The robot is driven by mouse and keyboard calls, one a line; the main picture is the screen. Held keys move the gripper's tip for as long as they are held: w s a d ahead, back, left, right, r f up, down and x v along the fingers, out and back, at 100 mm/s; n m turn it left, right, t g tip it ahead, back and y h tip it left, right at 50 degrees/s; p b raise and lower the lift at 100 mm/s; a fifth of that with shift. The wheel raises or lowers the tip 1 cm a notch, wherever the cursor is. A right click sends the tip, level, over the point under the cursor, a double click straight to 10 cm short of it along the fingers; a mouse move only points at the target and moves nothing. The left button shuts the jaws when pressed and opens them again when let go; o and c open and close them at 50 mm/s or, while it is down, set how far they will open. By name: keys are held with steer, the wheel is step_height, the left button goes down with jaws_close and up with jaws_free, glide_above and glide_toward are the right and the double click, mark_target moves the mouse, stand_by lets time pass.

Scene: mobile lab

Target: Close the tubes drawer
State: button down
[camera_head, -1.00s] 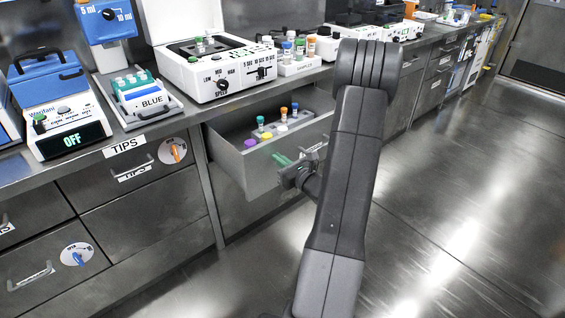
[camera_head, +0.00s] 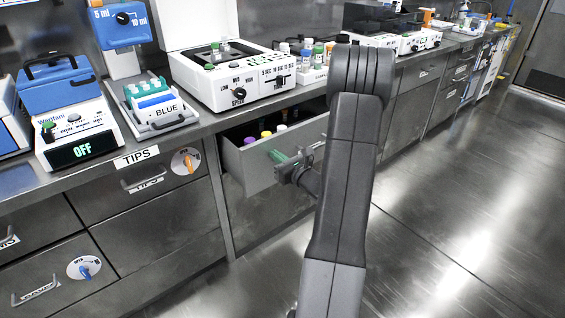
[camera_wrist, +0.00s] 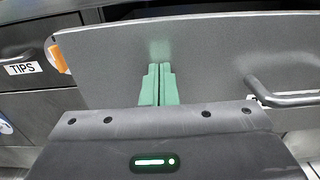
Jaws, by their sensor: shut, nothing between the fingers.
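The tubes drawer (camera_head: 257,176) is partly open under the counter, with several coloured tube caps showing inside it near its front. In the wrist view its grey front panel (camera_wrist: 210,60) fills the upper middle, with its bar handle (camera_wrist: 285,95) at the right. My gripper (camera_head: 276,157) is in front of the drawer panel, left of the handle. In the wrist view my gripper's green fingers (camera_wrist: 159,84) are together and empty, pointing at the panel; they look to be at or very near its surface. My arm hides the drawer's right part in the head view.
Above stands a white centrifuge-like device (camera_head: 235,90), with a tube rack (camera_head: 310,75) beside it. Left of the drawer is a shut drawer labelled TIPS (camera_head: 145,185). The counter edge overhangs the drawer. The floor (camera_head: 450,220) at the right is clear.

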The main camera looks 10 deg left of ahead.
steer(key=b+x, duration=0.2)
steer(key=x, duration=1.4)
steer(key=shift+w+a, duration=0.2)
steer(key=shift+a, duration=0.1)
steer(key=shift+w+r, duration=0.15)
steer(key=shift+r, duration=0.1)
steer(key=shift+a+r, duration=0.1)
steer(key=shift+r, duration=0.05)
steer(key=shift+d, duration=0.25)
steer(key=v, duration=1.4)
steer(key=shift+f+p, duration=0.35)
steer(key=shift+f, duration=0.05)
steer(key=shift+a, duration=0.1)
